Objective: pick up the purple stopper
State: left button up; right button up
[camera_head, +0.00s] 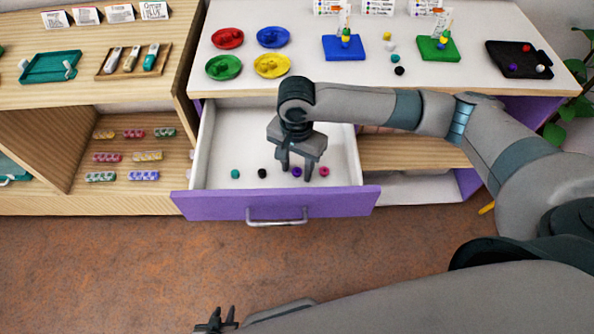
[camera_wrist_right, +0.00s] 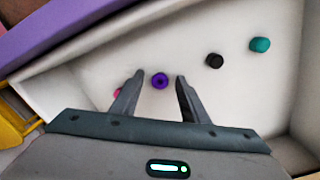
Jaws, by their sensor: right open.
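The purple stopper (camera_head: 297,172) lies on the floor of the open drawer, in a row with other stoppers. My right gripper (camera_head: 296,172) reaches down into the drawer with its fingers open around the purple stopper's place. In the right wrist view the purple stopper (camera_wrist_right: 160,81) shows between the two fingertips (camera_wrist_right: 160,76), apart from both, nearer the left one. Whether the fingertips are level with it I cannot tell. My left gripper (camera_head: 216,321) is low at the bottom edge of the head view, away from the drawer; its fingers look spread.
A pink stopper (camera_head: 324,171) lies close beside the right gripper's finger, partly hidden in the wrist view. A black stopper (camera_head: 262,173) and a teal stopper (camera_head: 235,174) lie to the left. The purple drawer front (camera_head: 222,206) and white walls surround them. The tabletop above holds coloured dishes and boards.

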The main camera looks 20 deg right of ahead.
jog(key=shift+c, duration=0.2)
grip_shut()
jog(key=shift+r, duration=0.1)
jog(key=shift+r, duration=0.45)
notch_tip(320, 180, up, 3)
jog(key=shift+d+r, duration=0.15)
jog(key=shift+r, duration=0.05)
jog(key=s+d+r, duration=0.6)
jog(key=s+d, duration=0.1)
jog(key=d, duration=0.2)
jog(key=shift+r, duration=0.3)
